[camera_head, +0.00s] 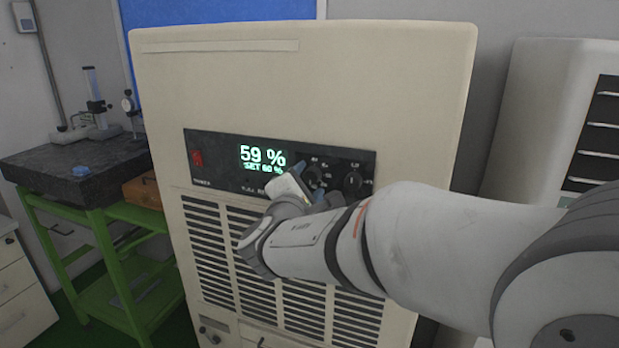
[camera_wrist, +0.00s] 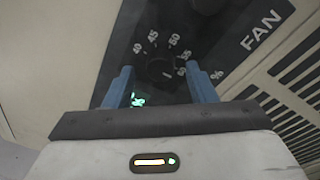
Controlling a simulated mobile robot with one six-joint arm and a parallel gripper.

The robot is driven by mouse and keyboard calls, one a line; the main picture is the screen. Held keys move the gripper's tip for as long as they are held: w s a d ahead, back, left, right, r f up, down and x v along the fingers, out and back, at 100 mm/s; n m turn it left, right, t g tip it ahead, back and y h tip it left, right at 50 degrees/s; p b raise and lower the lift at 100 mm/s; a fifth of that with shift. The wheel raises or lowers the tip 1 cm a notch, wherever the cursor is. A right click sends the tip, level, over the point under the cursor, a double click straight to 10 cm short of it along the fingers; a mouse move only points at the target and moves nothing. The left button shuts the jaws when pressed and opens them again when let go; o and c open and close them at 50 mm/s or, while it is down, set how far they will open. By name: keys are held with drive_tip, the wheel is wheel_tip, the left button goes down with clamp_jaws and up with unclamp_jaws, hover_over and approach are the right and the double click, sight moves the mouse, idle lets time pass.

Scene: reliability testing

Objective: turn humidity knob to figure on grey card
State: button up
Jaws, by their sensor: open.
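The humidity knob (camera_wrist: 160,68) is dark and round, with a small pale mark at its lower right. A scale with figures from 40 upward and a % sign runs around it. My gripper (camera_wrist: 157,78) is open, with one blue finger on each side of the knob; I cannot tell whether they touch it. In the head view my gripper (camera_head: 316,181) is at the black panel (camera_head: 225,165), partly hiding the knob (camera_head: 313,176). The green display (camera_head: 262,157) reads 59 % and SET 60 %. I see no grey card in either view.
The fan knob (camera_head: 352,184) sits close to the right of my gripper. A red switch (camera_head: 196,157) is at the panel's left end. The panel is on a cream cabinet (camera_head: 410,90) with vents below. A green-framed table (camera_head: 95,218) stands at left.

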drive_tip(key=shift+w+d, duration=0.1)
drive_tip(key=shift+w, duration=0.3)
drive_tip(key=shift+c, duration=0.3)
drive_tip(key=c, duration=0.9)
